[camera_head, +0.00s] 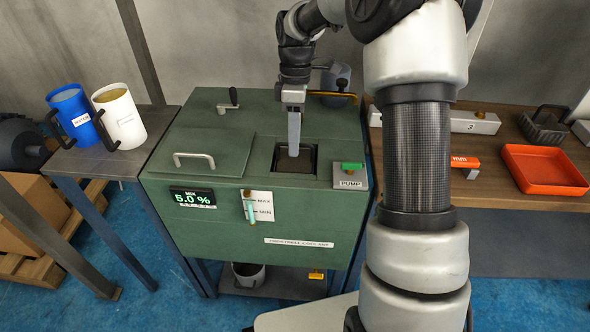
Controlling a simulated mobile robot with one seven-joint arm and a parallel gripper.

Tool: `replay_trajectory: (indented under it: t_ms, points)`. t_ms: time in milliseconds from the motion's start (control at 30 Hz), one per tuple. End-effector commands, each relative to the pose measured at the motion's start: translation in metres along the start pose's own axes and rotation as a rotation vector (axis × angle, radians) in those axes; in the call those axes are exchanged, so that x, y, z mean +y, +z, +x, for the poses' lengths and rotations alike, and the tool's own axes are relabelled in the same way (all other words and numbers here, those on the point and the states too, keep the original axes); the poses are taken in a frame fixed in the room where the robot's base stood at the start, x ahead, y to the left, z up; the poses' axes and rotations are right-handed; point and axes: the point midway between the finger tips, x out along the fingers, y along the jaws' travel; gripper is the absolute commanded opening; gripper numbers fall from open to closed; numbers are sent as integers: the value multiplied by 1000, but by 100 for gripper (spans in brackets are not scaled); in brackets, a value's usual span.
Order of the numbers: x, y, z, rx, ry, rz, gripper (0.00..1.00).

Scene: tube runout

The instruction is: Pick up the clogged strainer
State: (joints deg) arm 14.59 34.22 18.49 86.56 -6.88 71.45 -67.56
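A dark, square strainer (310,162) appears to sit in the recessed opening in the top of the green coolant tank (185,122). Its mesh and any clogging are too small and dark to make out. My gripper (294,154) points straight down into this opening, its fingertips over or at the strainer. The fingers overlap as one grey bar from this side, so I cannot tell their gap or whether they touch the strainer.
A green PUMP switch (350,168) sits right of the opening; a lid with a handle (195,158) lies left. Blue (72,117) and white (120,115) jugs stand on the left table. A dark basket (545,127) and red tray (543,170) are on the right bench.

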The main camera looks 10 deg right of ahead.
Motion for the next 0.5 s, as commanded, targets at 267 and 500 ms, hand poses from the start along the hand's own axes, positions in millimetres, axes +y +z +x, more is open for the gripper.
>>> replay_trajectory:
  t_ms: [267,500]
  points:
    - [0,0,18,0,1,0,29]
    - [0,0,18,0,0,0,2]
